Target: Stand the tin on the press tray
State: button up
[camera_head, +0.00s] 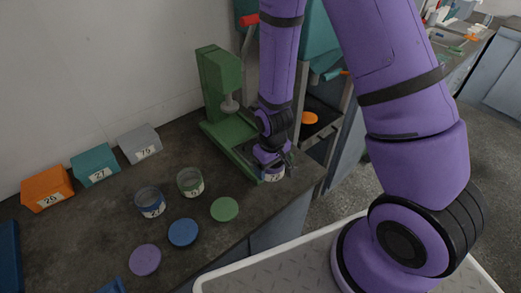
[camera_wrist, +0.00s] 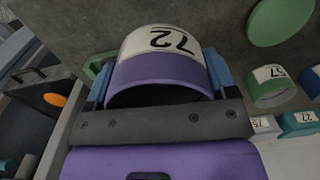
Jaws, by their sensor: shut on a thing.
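The purple tin (camera_wrist: 160,72) with a white label reading 72 is between the two blue fingers of my gripper (camera_wrist: 158,78) in the wrist view. My gripper is shut on it. In the head view my gripper (camera_head: 273,160) is at the front end of the green press (camera_head: 218,85), and the tin (camera_head: 272,176) shows just below it. The green press tray (camera_head: 236,158) runs from the press column toward the tin. The tin is at its front end; whether it touches the tray or hangs just above, I cannot tell.
A blue-banded tin (camera_head: 150,203) and a green-banded tin (camera_head: 190,183) stand left of the press. Green (camera_head: 224,209), blue (camera_head: 183,232) and purple (camera_head: 145,260) discs lie nearby. Orange (camera_head: 47,188), teal (camera_head: 95,166) and grey (camera_head: 140,144) numbered boxes line the wall.

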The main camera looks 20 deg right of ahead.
jog(key=shift+s+a+r, duration=0.1)
jog(key=shift+s, duration=0.55)
jog(key=w, duration=0.5)
jog(key=w+d+f, duration=0.1)
jog(key=w, duration=0.9)
jog(key=shift+w+d+f, duration=0.1)
jog(key=shift+d+f, duration=0.05)
jog(key=shift+f, duration=0.1)
jog(key=shift+w+f, duration=0.1)
jog(key=shift+f, duration=1.65)
jog(key=shift+f, duration=0.15)
jog(key=o, duration=0.9)
jog(key=shift+c, duration=0.2)
